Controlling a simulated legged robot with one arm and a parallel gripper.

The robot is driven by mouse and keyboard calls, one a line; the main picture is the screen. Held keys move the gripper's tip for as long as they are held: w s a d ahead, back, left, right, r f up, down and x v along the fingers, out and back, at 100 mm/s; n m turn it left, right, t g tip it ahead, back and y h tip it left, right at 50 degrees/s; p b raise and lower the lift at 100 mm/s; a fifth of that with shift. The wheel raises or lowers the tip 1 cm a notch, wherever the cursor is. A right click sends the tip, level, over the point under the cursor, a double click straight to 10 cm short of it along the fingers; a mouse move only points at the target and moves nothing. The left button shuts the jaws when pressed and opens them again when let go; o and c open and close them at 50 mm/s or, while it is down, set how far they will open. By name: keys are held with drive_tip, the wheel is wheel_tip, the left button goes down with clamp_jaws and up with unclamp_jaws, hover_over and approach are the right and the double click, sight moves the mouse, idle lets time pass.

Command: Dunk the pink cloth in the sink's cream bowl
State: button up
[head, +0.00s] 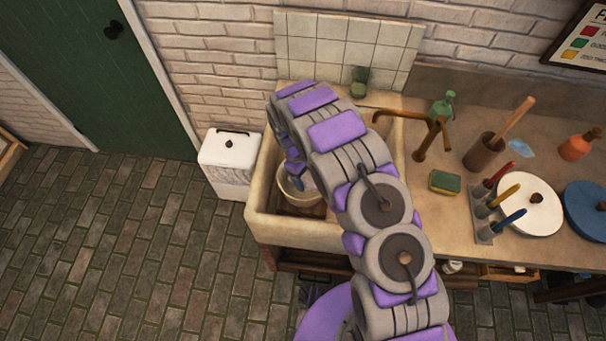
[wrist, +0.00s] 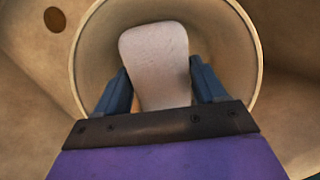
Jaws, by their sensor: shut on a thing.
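The cream bowl (head: 292,191) sits inside the sink (head: 262,208) in the head view, partly hidden by my arm. In the wrist view the bowl's rim (wrist: 75,62) surrounds my gripper's fingers. My gripper (wrist: 158,88) is shut on the pale pink cloth (wrist: 155,55), which lies between the two blue fingers and points into the bowl. In the head view my gripper (head: 298,183) shows only as a small blue part at the bowl. How far the cloth is into the bowl, and whether it touches the bottom, I cannot tell.
The sink's drain hole (wrist: 55,20) shows beside the bowl. A brass faucet (head: 420,145) stands at the sink's right. On the counter are a sponge (head: 445,182), a green bottle (head: 441,106) and a brush holder (head: 484,225). A white bin (head: 230,160) stands left of the sink.

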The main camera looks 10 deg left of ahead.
sight(307, 177)
drive_tip(key=shift+d, duration=0.1)
drive_tip(key=shift+a, duration=0.7)
drive_tip(key=shift+d+r+p, duration=0.3)
drive_tip(key=shift+r+p, duration=0.1)
drive_tip(key=shift+r, duration=0.35)
drive_tip(key=shift+d+r+p, duration=0.25)
drive_tip(key=shift+r+p, duration=0.1)
drive_tip(key=shift+r, duration=0.4)
drive_tip(key=shift+s+p+v, duration=0.2)
drive_tip(key=shift+p+v, duration=0.5)
drive_tip(key=shift+v, duration=0.75)
drive_tip(key=shift+d+r+p, duration=0.25)
drive_tip(key=shift+r+p, duration=0.25)
drive_tip(key=shift+r, duration=0.7)
drive_tip(key=shift+r+p, duration=0.3)
drive_tip(key=shift+r, duration=0.3)
drive_tip(key=shift+a+r, duration=0.2)
drive_tip(key=shift+a, duration=0.05)
drive_tip(key=shift+d, duration=0.15)
